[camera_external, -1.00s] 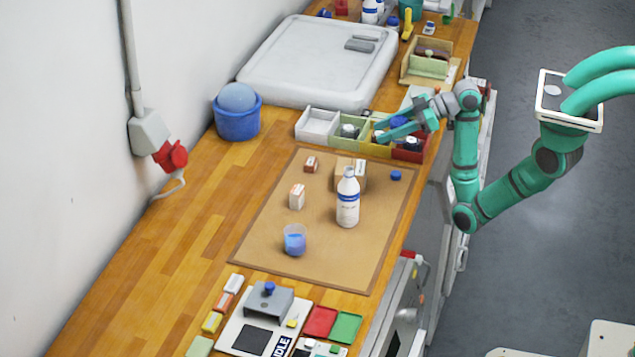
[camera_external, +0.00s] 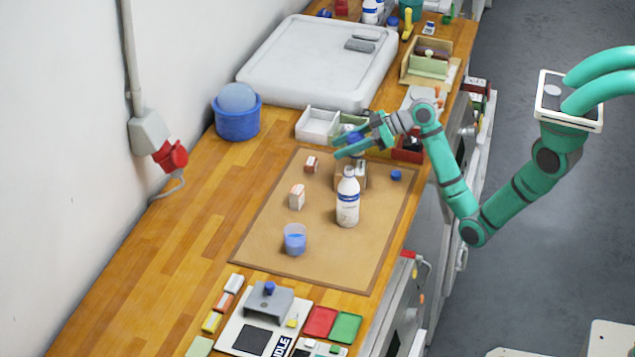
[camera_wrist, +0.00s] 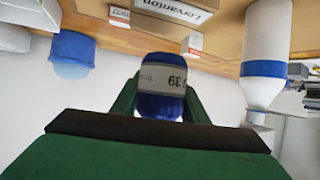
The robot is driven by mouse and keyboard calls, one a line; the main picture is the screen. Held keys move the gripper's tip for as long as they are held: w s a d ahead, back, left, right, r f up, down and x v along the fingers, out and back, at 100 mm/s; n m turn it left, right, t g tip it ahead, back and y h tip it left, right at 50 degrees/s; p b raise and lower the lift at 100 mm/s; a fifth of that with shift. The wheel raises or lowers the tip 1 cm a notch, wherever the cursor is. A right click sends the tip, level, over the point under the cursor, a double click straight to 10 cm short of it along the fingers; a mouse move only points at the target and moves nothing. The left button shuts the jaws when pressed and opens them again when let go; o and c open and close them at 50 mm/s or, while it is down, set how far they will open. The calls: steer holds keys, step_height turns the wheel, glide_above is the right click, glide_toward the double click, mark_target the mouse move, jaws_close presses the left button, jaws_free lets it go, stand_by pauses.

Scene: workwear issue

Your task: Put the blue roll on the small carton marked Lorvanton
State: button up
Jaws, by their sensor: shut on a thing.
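My gripper (camera_external: 350,145) is shut on the blue roll (camera_wrist: 162,88), which has a pale printed band around it. The roll also shows between the fingers in the external view (camera_external: 356,141). The small carton marked Lorvanton (camera_wrist: 172,9) is at the top of the wrist view, with its printed label readable. In the external view the carton (camera_external: 352,176) stands on the brown mat, partly hidden by the white bottle. My gripper holds the roll above and behind the carton, apart from it as far as I can tell.
A white bottle with a blue band (camera_external: 347,205) stands close in front of the carton. Smaller boxes (camera_external: 297,197) (camera_external: 311,164), a blue cap (camera_external: 396,175) and a cup (camera_external: 294,239) are on the mat (camera_external: 325,268). Open bins (camera_external: 318,124) stand behind.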

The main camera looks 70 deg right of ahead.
mark_target(340, 167)
steer(key=shift+w+f, duration=0.3)
steer(key=shift+f, duration=0.1)
steer(key=shift+w+d+f, duration=0.1)
steer(key=shift+w+f, duration=0.05)
steer(key=shift+f, duration=0.8)
steer(key=shift+w+f, duration=0.15)
steer(key=shift+f, duration=0.75)
steer(key=shift+f, duration=0.1)
steer(key=o, duration=1.1)
steer(key=shift+c, duration=0.2)
steer(key=v, duration=1.2)
